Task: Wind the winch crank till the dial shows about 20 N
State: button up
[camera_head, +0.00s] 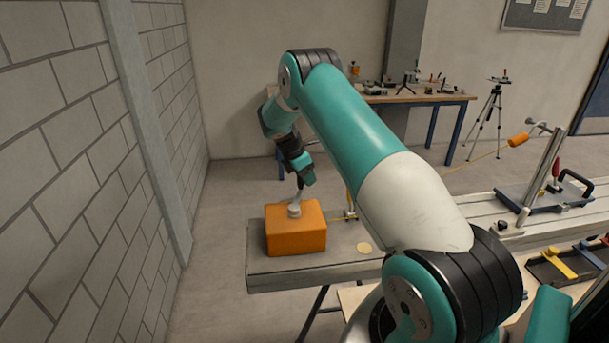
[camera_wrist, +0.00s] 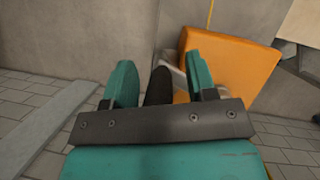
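The orange winch box (camera_head: 296,238) stands on the near left end of the grey bench. A pale hub with a metal crank arm (camera_head: 297,203) sits on its top. My gripper (camera_head: 304,179) is above the box at the crank. In the wrist view, the gripper's two teal fingers (camera_wrist: 160,85) stand apart. A dark crank handle (camera_wrist: 158,88) is between them, with small gaps seemingly showing on both sides. The winch box also fills the upper right of the wrist view (camera_wrist: 245,68). I cannot make out a dial face or reading in either view.
A yellow line runs right to an orange cylinder (camera_head: 518,140) by a metal post. A block wall (camera_head: 70,150) is close on the left. A clamp stand base (camera_head: 540,195) is at right.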

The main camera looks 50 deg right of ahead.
jog(key=b+v, duration=0.1)
jog(key=v, duration=1.6)
jog(key=shift+r+b, duration=0.25)
jog(key=shift+b, duration=0.15)
jog(key=s+a+r+m+t+y+b, duration=0.15)
jog(key=s+a, duration=0.35)
jog(key=a, duration=0.6)
jog(key=s+a+r+m+t+y+b, duration=0.15)
jog(key=s+a, duration=0.25)
jog(key=a, duration=0.8)
jog(key=s+a+f+m+y, duration=0.1)
jog(key=s+a+y, duration=0.1)
jog(key=s+a, duration=0.3)
jog(key=s+a+f+m+g+y+b, duration=0.1)
jog(key=s+a, duration=0.4)
jog(key=s, duration=0.7)
jog(key=s+a+f+m+y+b, duration=0.1)
jog(key=s+a+m+y, duration=0.1)
jog(key=s+a, duration=0.3)
jog(key=s, duration=0.3)
jog(key=shift+s+f+g+y, duration=0.15)
jog(key=shift+f+g+y, duration=0.1)
jog(key=shift+g+y, duration=0.05)
